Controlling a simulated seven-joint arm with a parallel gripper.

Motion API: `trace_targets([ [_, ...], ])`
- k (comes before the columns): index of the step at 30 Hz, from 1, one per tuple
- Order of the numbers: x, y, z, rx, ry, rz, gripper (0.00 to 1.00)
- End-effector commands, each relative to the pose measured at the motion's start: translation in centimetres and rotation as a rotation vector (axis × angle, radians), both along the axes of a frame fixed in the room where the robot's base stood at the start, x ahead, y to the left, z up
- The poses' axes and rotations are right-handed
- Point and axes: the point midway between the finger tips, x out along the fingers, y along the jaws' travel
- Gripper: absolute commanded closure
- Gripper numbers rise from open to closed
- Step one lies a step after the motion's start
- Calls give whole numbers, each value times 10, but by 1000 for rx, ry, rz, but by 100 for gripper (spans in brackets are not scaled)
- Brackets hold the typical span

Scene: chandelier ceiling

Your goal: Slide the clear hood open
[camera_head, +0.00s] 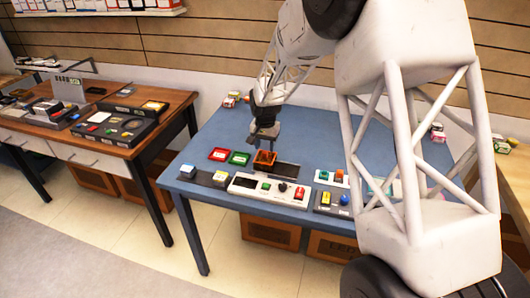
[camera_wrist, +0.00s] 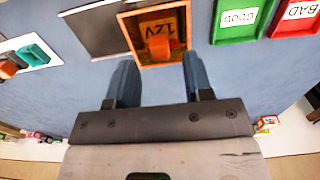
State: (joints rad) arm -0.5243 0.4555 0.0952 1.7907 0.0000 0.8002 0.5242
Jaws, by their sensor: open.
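My gripper (camera_head: 264,140) is above the blue table, close to an orange-framed box (camera_head: 265,157). In the wrist view, my gripper's two blue-grey fingers (camera_wrist: 158,62) are apart with nothing between them. The box (camera_wrist: 183,60) lies just ahead of the fingertips. It has an orange rim, a "12V" label (camera_wrist: 173,27) and an orange lever-like part (camera_wrist: 158,47) inside. A dark flat plate (camera_wrist: 97,32) adjoins it on the left; in the head view the plate (camera_head: 287,171) lies to its right. I cannot clearly make out the clear hood's edges; it may be the orange-framed cover.
A green GOOD tray (camera_head: 239,158) and a red BAD tray (camera_head: 218,154) lie left of the box. A white control panel (camera_head: 270,190) stands in front. More switch panels (camera_head: 331,200) lie to the right. The blue table (camera_head: 215,125) is clear behind the trays.

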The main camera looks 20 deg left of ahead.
Motion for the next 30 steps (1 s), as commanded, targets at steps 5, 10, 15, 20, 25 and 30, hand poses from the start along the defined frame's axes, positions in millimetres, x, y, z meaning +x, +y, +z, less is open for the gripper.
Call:
trace_targets([
  [5,0,0,-21,-1,1,0,53],
  [10,0,0,-32,0,1,0,53],
  [15,0,0,-35,0,0,0,53],
  [20,0,0,-35,0,0,0,53],
  [25,0,0,-35,0,0,0,73],
  [30,0,0,-35,0,0,0,99],
])
